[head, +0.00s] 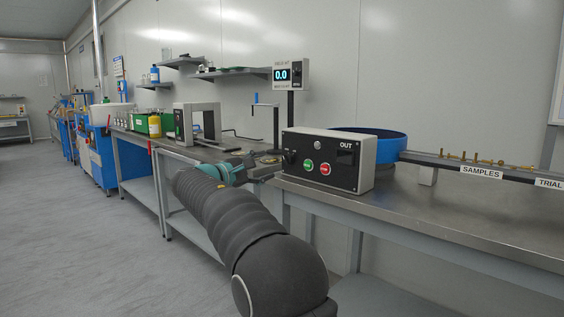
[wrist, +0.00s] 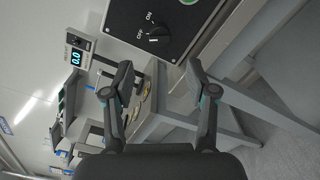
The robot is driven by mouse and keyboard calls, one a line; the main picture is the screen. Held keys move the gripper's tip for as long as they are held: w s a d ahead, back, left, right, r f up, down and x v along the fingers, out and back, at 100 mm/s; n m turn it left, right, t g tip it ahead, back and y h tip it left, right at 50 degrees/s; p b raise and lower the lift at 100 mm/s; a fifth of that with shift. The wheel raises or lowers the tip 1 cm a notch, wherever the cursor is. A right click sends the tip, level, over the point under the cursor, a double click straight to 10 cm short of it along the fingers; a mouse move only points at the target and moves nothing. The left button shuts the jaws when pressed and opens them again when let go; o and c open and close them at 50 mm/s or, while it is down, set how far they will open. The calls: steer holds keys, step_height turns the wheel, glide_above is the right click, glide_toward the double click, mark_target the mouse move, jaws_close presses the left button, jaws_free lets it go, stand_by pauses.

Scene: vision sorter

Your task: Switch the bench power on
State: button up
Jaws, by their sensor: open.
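The control box (head: 328,161) stands on the metal bench, with a pale case and a black front panel. A black rotary switch (wrist: 158,33) shows in the wrist view near the top, beside white ON and OFF labels. Its pointer seems turned toward OFF, but it is small. The switch is at the panel's left end in the head view (head: 290,157), small and dark. My gripper (wrist: 160,92) is open, with nothing between its fingers. In the head view my gripper (head: 258,171) is just left of the box, apart from the switch in the wrist view.
A green button (head: 308,165) and a red button (head: 325,169) sit right of the switch. A blue bowl (head: 370,144) is behind the box, and a rail (head: 445,163) with brass pieces runs right. A display (head: 290,75) reading 0.0 stands behind. The floor left is clear.

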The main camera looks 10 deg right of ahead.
mark_target(288, 160)
steer(key=x, duration=0.8)
steer(key=shift+d+p, duration=0.15)
steer(key=shift+p, duration=0.25)
steer(key=shift+c, duration=0.2)
jaws_close()
